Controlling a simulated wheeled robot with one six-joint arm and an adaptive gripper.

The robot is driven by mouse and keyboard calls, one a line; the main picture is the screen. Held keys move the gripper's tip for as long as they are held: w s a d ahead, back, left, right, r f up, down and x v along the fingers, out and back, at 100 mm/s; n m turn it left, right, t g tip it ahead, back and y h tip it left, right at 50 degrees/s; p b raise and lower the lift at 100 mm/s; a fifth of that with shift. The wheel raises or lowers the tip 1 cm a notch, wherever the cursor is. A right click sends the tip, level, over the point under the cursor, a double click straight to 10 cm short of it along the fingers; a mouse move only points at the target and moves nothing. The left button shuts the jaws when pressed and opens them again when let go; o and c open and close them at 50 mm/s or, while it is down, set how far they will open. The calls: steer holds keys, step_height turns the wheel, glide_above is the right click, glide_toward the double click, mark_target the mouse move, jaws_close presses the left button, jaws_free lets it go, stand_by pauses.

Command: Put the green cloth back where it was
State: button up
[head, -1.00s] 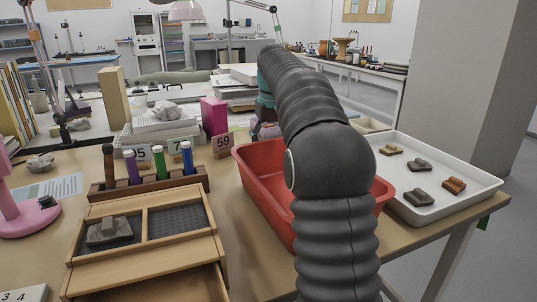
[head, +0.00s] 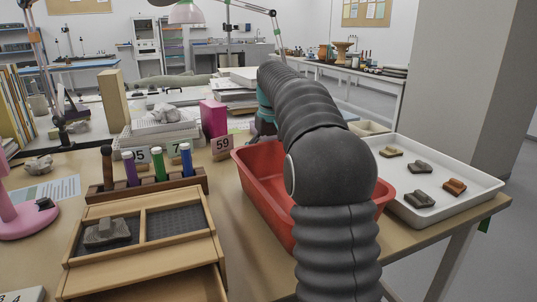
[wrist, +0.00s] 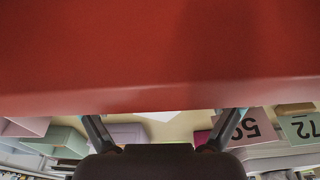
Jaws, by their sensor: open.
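I cannot pick out the green cloth for certain in either view. A small green patch (head: 484,223) shows beyond the right edge of the table, too small to identify. My gripper (wrist: 164,114) is open in the wrist view, its two fingers spread apart with nothing seen between them. The red tub (head: 262,172) stands mid-table, partly hidden behind my arm. A red surface (wrist: 160,55), seemingly the tub, fills the upper wrist view close to the fingers.
A white tray (head: 474,193) with several sherds stands right of the tub. A wooden divided box (head: 190,254) holding a grey sherd, a rack of coloured tubes (head: 198,184), number cards (head: 222,146) and a pink box (head: 214,119) lie to the left.

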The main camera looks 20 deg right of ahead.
step_height(320, 180, up, 12)
steer(key=s+p, duration=0.1)
steer(key=p, duration=0.2)
steer(key=shift+s, duration=0.4)
steer(key=shift+r, duration=0.1)
